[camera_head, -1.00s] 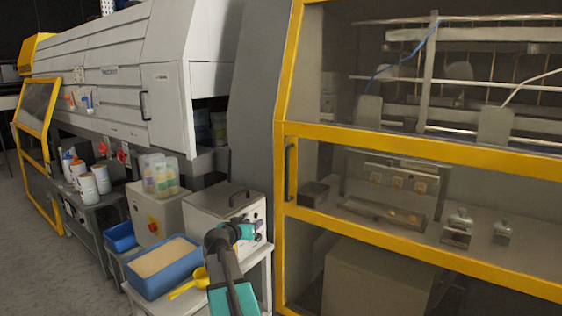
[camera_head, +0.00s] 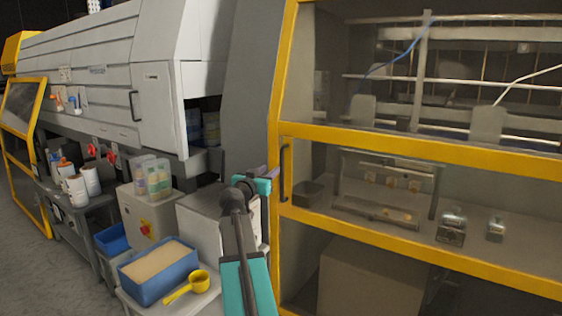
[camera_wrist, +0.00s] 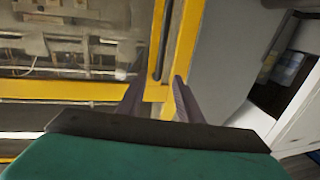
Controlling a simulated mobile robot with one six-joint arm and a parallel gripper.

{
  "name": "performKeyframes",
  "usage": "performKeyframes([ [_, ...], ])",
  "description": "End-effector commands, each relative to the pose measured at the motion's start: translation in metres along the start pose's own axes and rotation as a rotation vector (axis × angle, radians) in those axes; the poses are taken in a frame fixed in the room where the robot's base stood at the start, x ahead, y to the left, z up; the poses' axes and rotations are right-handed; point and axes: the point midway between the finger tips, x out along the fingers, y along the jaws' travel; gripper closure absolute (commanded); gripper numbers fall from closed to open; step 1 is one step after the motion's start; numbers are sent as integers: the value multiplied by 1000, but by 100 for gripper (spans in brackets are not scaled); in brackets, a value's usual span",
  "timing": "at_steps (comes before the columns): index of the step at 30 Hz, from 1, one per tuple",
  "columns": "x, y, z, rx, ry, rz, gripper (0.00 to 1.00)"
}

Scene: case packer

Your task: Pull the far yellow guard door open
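A large yellow-framed guard door (camera_head: 420,150) with clear panels fills the right of the head view. Its dark vertical handle (camera_head: 284,172) is on the left post; in the wrist view the handle (camera_wrist: 157,45) runs along the yellow post. My gripper (camera_head: 270,173) is just left of the handle in the head view. In the wrist view my gripper (camera_wrist: 158,88) is open, its two dark fingers spread either side of the handle's line. I cannot tell whether the handle is between the fingertips or beyond them. The door looks shut. Another yellow-framed door (camera_head: 40,105) is at the far left.
A grey control box (camera_head: 150,215) with bottles stands behind. Grey floor (camera_head: 25,245) is clear at the left.

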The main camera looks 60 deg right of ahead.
Motion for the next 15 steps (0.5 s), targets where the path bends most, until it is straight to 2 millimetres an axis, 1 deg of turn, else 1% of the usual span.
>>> performKeyframes([
  [8, 16, -2, -1, -1, -1, -1, 67],
  [15, 41, -2, -2, 0, -1, -1, 67],
])
